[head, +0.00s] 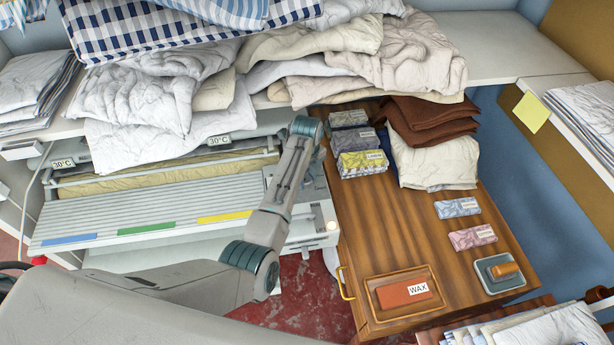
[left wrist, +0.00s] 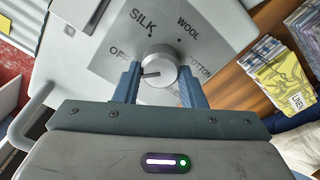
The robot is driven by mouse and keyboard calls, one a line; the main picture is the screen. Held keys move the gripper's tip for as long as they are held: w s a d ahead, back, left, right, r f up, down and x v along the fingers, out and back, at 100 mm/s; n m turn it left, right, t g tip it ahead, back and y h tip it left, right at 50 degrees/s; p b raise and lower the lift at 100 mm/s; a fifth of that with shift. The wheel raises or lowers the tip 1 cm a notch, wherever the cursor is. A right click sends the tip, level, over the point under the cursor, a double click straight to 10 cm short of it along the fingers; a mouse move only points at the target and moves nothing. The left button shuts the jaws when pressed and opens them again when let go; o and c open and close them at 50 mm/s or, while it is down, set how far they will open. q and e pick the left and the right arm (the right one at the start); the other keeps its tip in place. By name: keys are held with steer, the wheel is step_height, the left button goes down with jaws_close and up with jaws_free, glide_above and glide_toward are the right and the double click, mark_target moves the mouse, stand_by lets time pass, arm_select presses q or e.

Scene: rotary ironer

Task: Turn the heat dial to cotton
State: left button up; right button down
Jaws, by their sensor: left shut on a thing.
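The heat dial (left wrist: 158,70) is a round silver knob on a grey plate in the left wrist view. Its dark pointer line points left, a little below the OFF label. SILK and WOOL stand above the dial, and COTTON at its right is partly hidden by a finger. My left gripper (left wrist: 159,76) is shut on the dial, with one blue finger on each side of it. In the head view my left arm reaches over the right end of the rotary ironer (head: 150,205), and the dial cannot be made out there. My right gripper is not in view.
A wooden cabinet (head: 415,240) stands right of the ironer. It bears folded cloth packs (head: 362,162), a wax block (head: 403,293) on a tray and a brown cloth (head: 425,120). Piled linen (head: 150,95) fills the shelf behind. Red floor (head: 305,300) shows between ironer and cabinet.

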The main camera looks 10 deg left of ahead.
arm_select(q)
steer(key=shift+w+a+r+m, duration=0.1)
steer(key=shift+r+m, duration=0.05)
steer(key=shift+m, duration=0.7)
steer(key=shift+w+r+m, duration=0.1)
steer(key=shift+m, duration=0.75)
steer(key=o, duration=1)
steer(key=shift+s+f, duration=0.1)
steer(key=shift+s, duration=0.05)
step_height(320, 180, up, 6)
steer(key=b, duration=0.2)
steer(key=shift+r+b, duration=0.2)
steer(key=shift+b, duration=0.1)
steer(key=shift+r, duration=0.55)
